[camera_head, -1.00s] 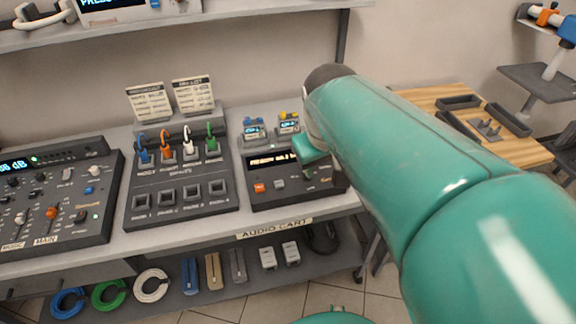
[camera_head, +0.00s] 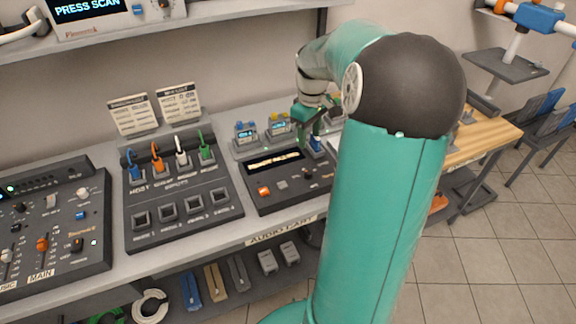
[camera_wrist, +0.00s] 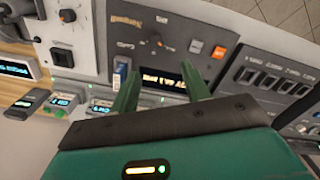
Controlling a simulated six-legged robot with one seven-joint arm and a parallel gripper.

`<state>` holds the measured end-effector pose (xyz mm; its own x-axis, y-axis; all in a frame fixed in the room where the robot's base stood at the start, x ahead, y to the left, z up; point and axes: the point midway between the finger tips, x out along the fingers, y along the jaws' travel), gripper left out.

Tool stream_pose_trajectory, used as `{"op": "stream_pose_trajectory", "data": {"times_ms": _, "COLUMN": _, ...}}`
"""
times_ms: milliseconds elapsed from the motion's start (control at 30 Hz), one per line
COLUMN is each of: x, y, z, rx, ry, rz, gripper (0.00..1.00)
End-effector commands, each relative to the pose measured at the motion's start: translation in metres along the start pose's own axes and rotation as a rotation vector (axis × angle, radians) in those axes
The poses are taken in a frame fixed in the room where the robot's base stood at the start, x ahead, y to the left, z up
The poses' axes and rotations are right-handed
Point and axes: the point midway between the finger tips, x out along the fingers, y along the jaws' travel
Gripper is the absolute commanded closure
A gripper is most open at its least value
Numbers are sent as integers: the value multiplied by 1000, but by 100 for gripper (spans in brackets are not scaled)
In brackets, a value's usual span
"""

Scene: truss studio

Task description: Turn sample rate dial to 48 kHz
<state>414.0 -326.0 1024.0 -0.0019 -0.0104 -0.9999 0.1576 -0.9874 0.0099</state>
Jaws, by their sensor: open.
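The dark recorder unit (camera_head: 262,190) sits on the cart top, with a lit display, an orange button (camera_head: 264,191) and a grey button (camera_head: 282,184). A small black dial (camera_head: 308,174) is right of these; it also shows in the wrist view (camera_wrist: 156,41). Its label and pointer are too small to read, so I cannot confirm it is the sample rate dial. My gripper (camera_head: 310,140) is above the unit's back right part. In the wrist view my gripper (camera_wrist: 160,69) has its fingers apart and empty, with the display (camera_wrist: 172,82) between them and the dial beyond the tips.
Small lit modules (camera_head: 278,127) stand behind the recorder. A blue and white part (camera_wrist: 119,70) is close beside one finger. A panel with coloured plugs (camera_head: 182,190) and a mixer (camera_head: 50,225) are to the left. A shelf (camera_head: 220,18) hangs above the cart.

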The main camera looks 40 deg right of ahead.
Motion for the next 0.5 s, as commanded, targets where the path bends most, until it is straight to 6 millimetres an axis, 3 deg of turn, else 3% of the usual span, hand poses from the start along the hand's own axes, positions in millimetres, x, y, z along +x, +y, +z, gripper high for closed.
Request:
{"op": "stream_pose_trajectory", "data": {"times_ms": 267, "x": 18, "y": 15, "z": 12, "rx": 10, "ry": 0, "rz": -12, "gripper": 53}}
{"op": "stream_pose_trajectory", "data": {"times_ms": 500, "x": 63, "y": 16, "z": 13, "rx": 10, "ry": 0, "rz": -14, "gripper": 53}}
